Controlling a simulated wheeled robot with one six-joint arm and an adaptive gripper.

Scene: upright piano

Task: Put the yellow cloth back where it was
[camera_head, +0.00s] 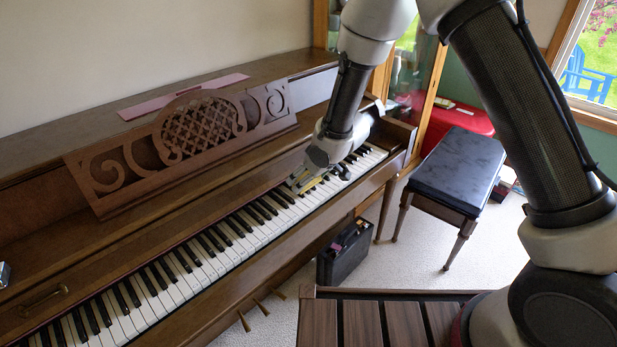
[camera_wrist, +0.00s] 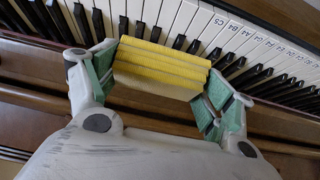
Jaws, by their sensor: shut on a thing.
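The yellow cloth (camera_wrist: 162,66) is a folded, ribbed bundle in the wrist view. My gripper (camera_wrist: 155,85) is shut on it, with green-padded fingers at its left and right ends. The cloth is over the piano keys (camera_wrist: 185,18); I cannot tell whether it touches them. In the head view my gripper (camera_head: 308,182) is low over the right part of the keyboard (camera_head: 232,238), and only a little yellow of the cloth (camera_head: 311,184) shows there.
The upright piano has a carved music stand (camera_head: 190,140) behind the keys. A pinkish strip (camera_head: 180,97) lies on its top. A padded bench (camera_head: 459,165) and a black case (camera_head: 345,252) stand right of it. A slatted wooden surface (camera_head: 375,325) is in front.

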